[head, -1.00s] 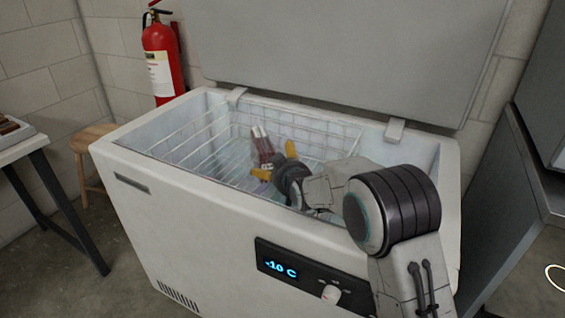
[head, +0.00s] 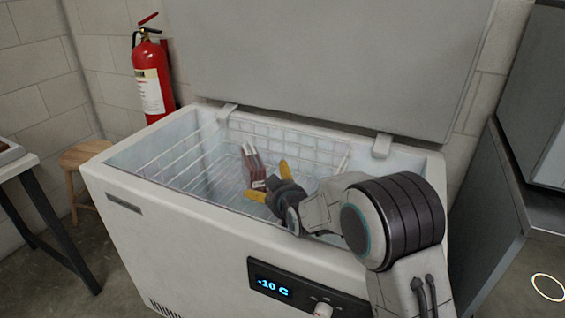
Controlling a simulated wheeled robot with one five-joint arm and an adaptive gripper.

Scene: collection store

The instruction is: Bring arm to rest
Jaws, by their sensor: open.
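My gripper (head: 268,181) reaches over the front wall of an open chest freezer (head: 170,215) and into its opening. Its two yellow fingertips are spread apart. A dark red and white item (head: 252,160) stands tilted in the freezer's wire basket (head: 185,150), just beyond the fingers. The gripper appears open, with nothing visible between the fingers. Whether the fingers touch the item cannot be told. The lower part of the item is partly hidden by the gripper.
The freezer lid (head: 330,60) stands raised behind the opening. A red fire extinguisher (head: 150,80) hangs on the back wall. A wooden stool (head: 82,158) and a dark-legged table (head: 45,205) stand at left. A grey cabinet (head: 490,200) is close at right.

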